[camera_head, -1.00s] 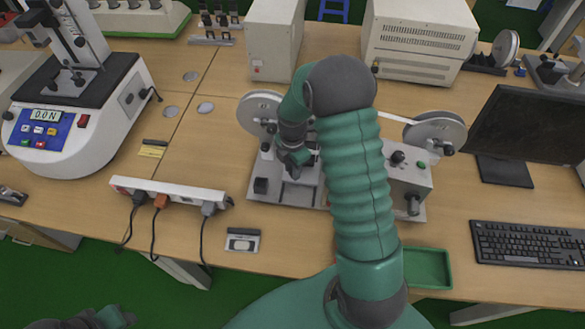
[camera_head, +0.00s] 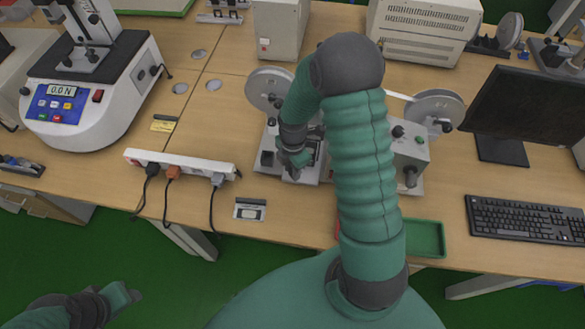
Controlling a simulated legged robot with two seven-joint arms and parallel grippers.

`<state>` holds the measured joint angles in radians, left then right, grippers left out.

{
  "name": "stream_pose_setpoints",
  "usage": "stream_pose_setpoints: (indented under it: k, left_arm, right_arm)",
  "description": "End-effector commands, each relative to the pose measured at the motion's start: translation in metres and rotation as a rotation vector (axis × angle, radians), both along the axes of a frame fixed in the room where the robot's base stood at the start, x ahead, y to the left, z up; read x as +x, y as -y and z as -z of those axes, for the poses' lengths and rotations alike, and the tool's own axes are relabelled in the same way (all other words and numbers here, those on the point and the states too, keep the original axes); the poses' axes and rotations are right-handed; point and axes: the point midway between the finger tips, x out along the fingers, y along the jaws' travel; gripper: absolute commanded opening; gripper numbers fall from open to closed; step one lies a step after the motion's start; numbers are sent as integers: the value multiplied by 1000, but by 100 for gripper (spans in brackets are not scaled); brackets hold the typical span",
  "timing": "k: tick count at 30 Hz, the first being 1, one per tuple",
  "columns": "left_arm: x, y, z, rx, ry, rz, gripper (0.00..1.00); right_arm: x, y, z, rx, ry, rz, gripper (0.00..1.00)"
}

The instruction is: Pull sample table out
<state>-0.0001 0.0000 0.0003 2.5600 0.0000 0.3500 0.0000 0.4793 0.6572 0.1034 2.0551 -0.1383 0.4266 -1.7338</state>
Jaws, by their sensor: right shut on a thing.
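The tester (camera_head: 408,153) is a grey-white machine with a reel (camera_head: 270,88) at the left and another (camera_head: 434,108) at the right. The sample table is the small part low on the machine's front left, mostly hidden under my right gripper (camera_head: 294,166). The gripper points down there and is shut on it, near the front edge of the machine's base (camera_head: 268,166). My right arm covers the middle of the machine. My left gripper (camera_head: 124,296) is low at the left, off the desk's front edge; its jaws are not clear.
A force gauge stand (camera_head: 95,100) stands at the far left. A green tray (camera_head: 427,239), keyboard (camera_head: 528,218) and monitor (camera_head: 530,105) are at the right.

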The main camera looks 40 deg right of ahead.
Motion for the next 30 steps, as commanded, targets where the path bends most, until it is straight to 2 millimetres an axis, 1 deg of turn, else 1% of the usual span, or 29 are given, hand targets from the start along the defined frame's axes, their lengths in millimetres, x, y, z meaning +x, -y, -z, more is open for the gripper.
stream_pose_setpoints:
  k: [1,2,6,14,17,20,23,30]
  left_arm:
    - [0,0,0,0,0,0,45]
    - [0,0,0,0,0,0,45]
    - [0,0,1,0,0,0,45]
    - [0,0,1,0,0,0,45]
    - [0,0,0,0,0,0,45]
    - [0,0,-2,0,0,0,45]
    - [0,0,-5,0,0,0,45]
    - [0,0,-11,0,0,0,45]
  right_arm:
    - [-5,1,2,-1,-13,4,0]
    - [-6,0,2,-1,-14,5,31]
    - [-5,-1,2,-2,-13,4,48]
    - [-4,-1,1,-2,-11,3,48]
    - [-3,0,-4,-2,-8,3,48]
    - [-3,0,-21,-3,-5,3,48]
    - [-2,0,-47,-6,-4,4,48]
    - [-3,-2,-119,-6,-6,3,48]
